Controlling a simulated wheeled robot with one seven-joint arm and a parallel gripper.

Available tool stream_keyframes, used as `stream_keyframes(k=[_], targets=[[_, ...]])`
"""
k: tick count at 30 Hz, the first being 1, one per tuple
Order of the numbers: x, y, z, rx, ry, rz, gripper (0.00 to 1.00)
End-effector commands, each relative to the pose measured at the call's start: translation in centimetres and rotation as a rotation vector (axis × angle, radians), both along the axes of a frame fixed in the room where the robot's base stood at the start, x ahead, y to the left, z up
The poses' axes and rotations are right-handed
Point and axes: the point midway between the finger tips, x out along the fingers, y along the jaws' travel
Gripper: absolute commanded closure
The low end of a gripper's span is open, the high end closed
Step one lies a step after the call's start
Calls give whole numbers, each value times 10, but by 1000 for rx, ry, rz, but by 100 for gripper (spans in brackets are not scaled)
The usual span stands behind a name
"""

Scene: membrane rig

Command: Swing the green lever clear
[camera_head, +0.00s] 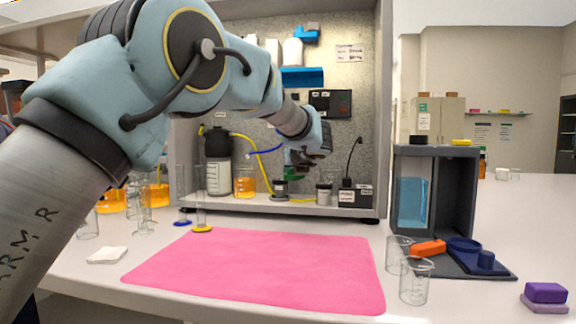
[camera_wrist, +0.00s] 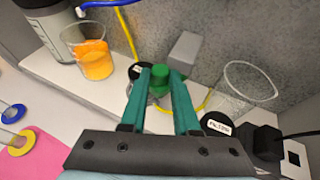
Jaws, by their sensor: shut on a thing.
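The green lever (camera_wrist: 159,77) shows in the wrist view as a rounded green piece between my fingertips. My gripper (camera_wrist: 161,84) has its two teal fingers shut on it, one on each side. In the head view my gripper (camera_head: 296,163) reaches into the grey cabinet, just above a dark fitting (camera_head: 280,189) on the shelf. A dark round cap with a white label (camera_wrist: 138,71) sits just left of the lever in the wrist view.
A yellow tube (camera_head: 262,160) runs near the fitting. A beaker of orange liquid (camera_head: 245,183) and a bottle (camera_head: 217,175) stand left of it. The pink mat (camera_head: 265,270) in front is clear.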

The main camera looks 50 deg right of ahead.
Motion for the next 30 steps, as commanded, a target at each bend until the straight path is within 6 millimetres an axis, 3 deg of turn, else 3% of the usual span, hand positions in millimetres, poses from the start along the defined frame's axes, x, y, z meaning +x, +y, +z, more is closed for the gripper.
stream_keyframes(k=[15, 30], targets=[[-18, -14, 8, 5, 0, 348, 100], [-25, -23, 2, 3, 1, 545, 100]])
